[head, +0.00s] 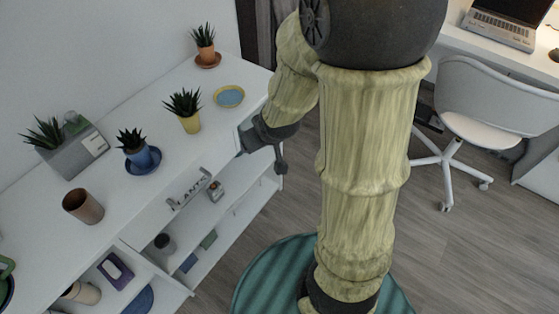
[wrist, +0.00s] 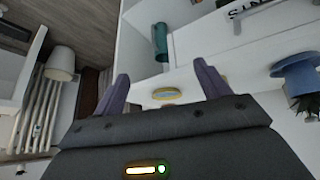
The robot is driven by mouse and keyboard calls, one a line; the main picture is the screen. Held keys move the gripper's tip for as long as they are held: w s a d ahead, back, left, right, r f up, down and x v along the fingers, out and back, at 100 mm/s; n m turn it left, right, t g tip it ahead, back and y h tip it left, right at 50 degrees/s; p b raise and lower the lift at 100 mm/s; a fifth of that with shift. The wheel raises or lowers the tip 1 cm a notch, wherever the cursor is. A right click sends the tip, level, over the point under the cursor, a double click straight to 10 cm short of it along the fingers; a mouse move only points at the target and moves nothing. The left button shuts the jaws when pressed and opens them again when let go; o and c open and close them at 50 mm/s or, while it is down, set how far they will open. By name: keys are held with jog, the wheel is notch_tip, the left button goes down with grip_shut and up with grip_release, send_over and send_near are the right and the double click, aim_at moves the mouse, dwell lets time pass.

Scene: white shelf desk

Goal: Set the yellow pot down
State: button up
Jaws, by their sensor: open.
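The yellow pot (head: 190,123) holds a spiky green plant and stands upright on the white desk top in the head view. The yellow saucer (head: 229,97), with a blue-grey centre, lies to its right, apart from it and empty. My gripper (head: 261,154) is open and empty at the desk's front edge, to the right of and below the pot in the picture. In the wrist view the two fingers of my gripper (wrist: 163,82) are spread, and the yellow saucer (wrist: 167,94) shows between them. The pot is not clearly visible there.
A blue pot (head: 137,155) on a blue saucer, a grey planter (head: 70,150), a brown cup (head: 82,206) and a terracotta pot (head: 205,54) stand on the desk top. Open shelves lie below its front edge. A white chair (head: 490,110) is at right.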

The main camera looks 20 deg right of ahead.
jog(key=s+d+r+m+g, duration=0.1)
jog(key=s+m+g, duration=0.1)
jog(key=s, duration=0.7)
jog(key=shift+s+d+r+g+h, duration=0.2)
jog(key=shift+s+r+g+h, duration=0.1)
jog(key=shift+g, duration=0.6)
